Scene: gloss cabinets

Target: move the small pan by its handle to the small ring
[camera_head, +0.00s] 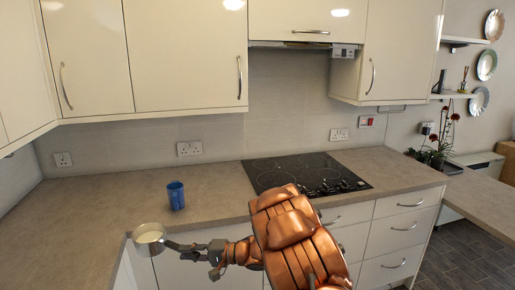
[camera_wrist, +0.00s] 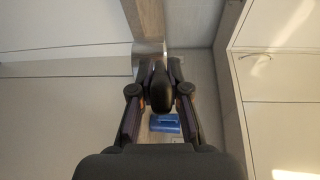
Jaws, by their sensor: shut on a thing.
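The small pan (camera_head: 150,238), metal with a pale inside, is held out at the counter's front edge in the head view, left of the arm. My gripper (camera_head: 196,248) is shut on its dark handle. In the wrist view my gripper (camera_wrist: 154,88) closes around the black handle (camera_wrist: 154,98), and part of the pan's silvery wall (camera_wrist: 149,47) shows beyond. The black hob (camera_head: 290,166) is right of the pan, with faint rings on its glass. My arm covers its front left edge. I cannot tell for certain which ring is the small one.
A blue cup (camera_head: 176,195) stands on the counter (camera_head: 95,208) between the pan and the hob; it also shows in the wrist view (camera_wrist: 165,123). The hob is clear of objects. Control knobs sit at its front right. Wall cabinets (camera_head: 185,55) hang above the counter.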

